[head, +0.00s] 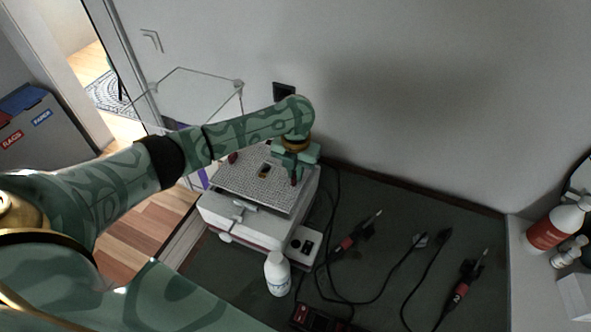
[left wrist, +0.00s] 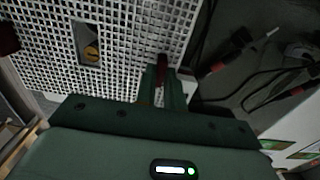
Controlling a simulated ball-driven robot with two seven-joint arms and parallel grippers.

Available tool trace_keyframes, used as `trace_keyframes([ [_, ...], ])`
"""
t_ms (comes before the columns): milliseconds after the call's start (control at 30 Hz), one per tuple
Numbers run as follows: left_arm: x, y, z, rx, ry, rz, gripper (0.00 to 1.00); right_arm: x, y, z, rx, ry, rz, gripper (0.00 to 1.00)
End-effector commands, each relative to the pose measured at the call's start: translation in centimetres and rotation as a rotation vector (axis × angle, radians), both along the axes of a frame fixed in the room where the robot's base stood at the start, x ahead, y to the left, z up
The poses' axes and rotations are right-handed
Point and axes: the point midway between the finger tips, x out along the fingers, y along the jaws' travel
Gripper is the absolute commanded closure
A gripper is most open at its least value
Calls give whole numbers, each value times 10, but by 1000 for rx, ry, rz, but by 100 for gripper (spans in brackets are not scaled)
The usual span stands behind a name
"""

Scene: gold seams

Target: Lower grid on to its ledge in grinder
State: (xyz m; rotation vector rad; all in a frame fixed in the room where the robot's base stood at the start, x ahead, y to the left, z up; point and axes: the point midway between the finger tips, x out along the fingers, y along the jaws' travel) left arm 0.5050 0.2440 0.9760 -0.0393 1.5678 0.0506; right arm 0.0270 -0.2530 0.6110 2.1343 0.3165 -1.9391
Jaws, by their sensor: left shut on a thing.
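The grid (head: 255,189) is a pale perforated sheet with a small rectangular opening, over the top of the white grinder (head: 243,227). In the left wrist view the grid (left wrist: 120,35) fills the upper left, and something yellowish shows through its opening. My left gripper (head: 294,177) is shut on a dark red knob (left wrist: 162,68) at the grid's right edge. A second red knob (head: 232,158) stands at the grid's far left. I cannot tell whether the grid touches the ledge, which is hidden beneath it. My right gripper is not in view.
A white bottle (head: 277,273) stands in front of the grinder. Red-and-black handpieces (head: 345,243) and black cables lie on the dark bench to the right. A clear shield (head: 205,95) stands behind, near the wall. Bottles (head: 556,228) stand at the far right.

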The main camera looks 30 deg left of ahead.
Motion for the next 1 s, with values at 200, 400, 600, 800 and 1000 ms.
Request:
trace_keyframes([
  [200,0,0,-4,0,0,-1,100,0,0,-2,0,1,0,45],
  [400,0,0,-7,1,0,-1,100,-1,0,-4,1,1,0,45],
  [600,0,0,-10,1,0,-1,100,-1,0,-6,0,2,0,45],
  [800,0,0,-13,1,0,-1,100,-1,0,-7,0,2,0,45],
  [1000,0,0,-16,1,0,-1,100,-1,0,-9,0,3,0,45],
])
